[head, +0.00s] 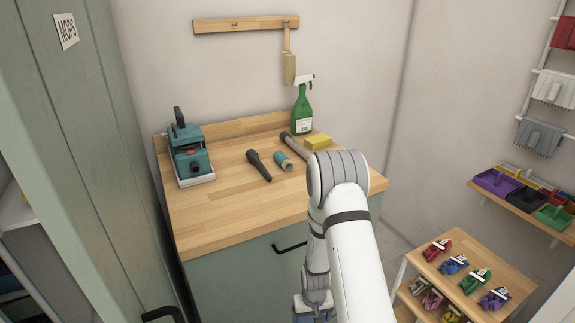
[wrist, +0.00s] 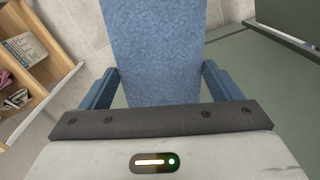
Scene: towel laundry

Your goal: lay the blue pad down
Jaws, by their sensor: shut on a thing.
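The blue pad (wrist: 153,50) fills the middle of the wrist view. It is flat and speckled, extends away from my gripper, and its far end runs out of the top of the picture. My gripper (wrist: 158,72) is shut on the pad, with one blue finger at each side edge. In the head view my gripper (head: 313,308) is low at the bottom edge, in front of the cabinet. The pad cannot be made out there.
A wooden worktop (head: 225,218) carries a teal sander (head: 190,150), a green spray bottle (head: 303,110), a yellow block (head: 318,142) and dark tool parts. At lower right stands a small wooden shelf unit (head: 452,250) with several coloured bundles.

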